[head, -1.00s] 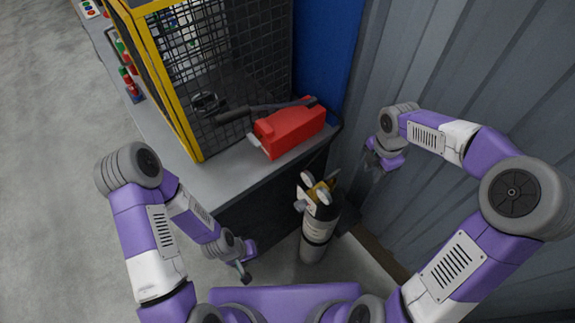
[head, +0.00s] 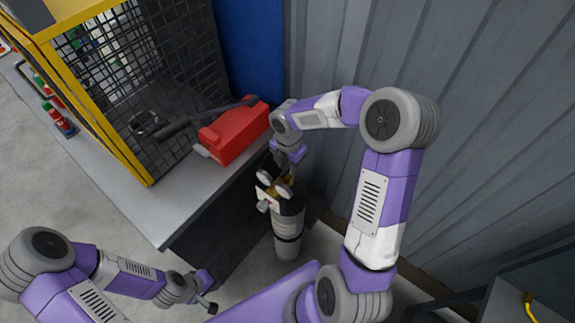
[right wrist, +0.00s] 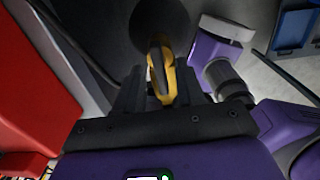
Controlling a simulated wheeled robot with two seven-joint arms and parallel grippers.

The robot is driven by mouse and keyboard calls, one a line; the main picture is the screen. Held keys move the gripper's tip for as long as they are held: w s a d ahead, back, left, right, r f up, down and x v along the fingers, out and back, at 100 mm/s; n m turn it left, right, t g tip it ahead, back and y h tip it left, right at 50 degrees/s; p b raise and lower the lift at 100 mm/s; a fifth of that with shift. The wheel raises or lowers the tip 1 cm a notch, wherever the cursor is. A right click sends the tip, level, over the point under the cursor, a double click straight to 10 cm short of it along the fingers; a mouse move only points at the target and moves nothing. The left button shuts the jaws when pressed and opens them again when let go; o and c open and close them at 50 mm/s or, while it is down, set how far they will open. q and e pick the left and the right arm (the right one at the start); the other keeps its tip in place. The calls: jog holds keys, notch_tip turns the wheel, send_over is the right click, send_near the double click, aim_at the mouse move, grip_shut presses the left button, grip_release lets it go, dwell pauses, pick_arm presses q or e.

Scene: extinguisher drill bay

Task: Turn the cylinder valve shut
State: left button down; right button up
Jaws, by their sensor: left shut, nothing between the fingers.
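The cylinder (head: 288,226), dark and pale-banded, stands upright on the floor beside the bench. Its top carries a brass-yellow valve part (head: 283,181) and pale round pieces. My right gripper (head: 285,168) is right above the top, pointing down and partly hiding it. In the right wrist view a yellow handle (right wrist: 161,65) lies between the two dark fingers of my right gripper (right wrist: 161,88). I cannot tell whether the fingers press on it. My left gripper (head: 211,306) is shut and empty, low and left of the cylinder, apart from it.
The grey bench (head: 170,205) holds a yellow-framed mesh cage (head: 90,110) and a red case (head: 235,132) with a dark bar, close to my right wrist. A corrugated wall (head: 480,120) bounds the right. Open floor (head: 100,225) lies left.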

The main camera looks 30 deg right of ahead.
jog(key=shift+f, duration=0.1)
grip_shut()
dwell(0.4)
jog(key=m, duration=0.4)
jog(key=shift+m, duration=0.3)
jog(key=m, duration=0.4)
jog(key=shift+m+b, duration=0.3)
jog(key=shift+b, duration=0.05)
jog(key=m, duration=0.4)
jog(key=shift+m+b, duration=0.3)
jog(key=shift+m, duration=2.1)
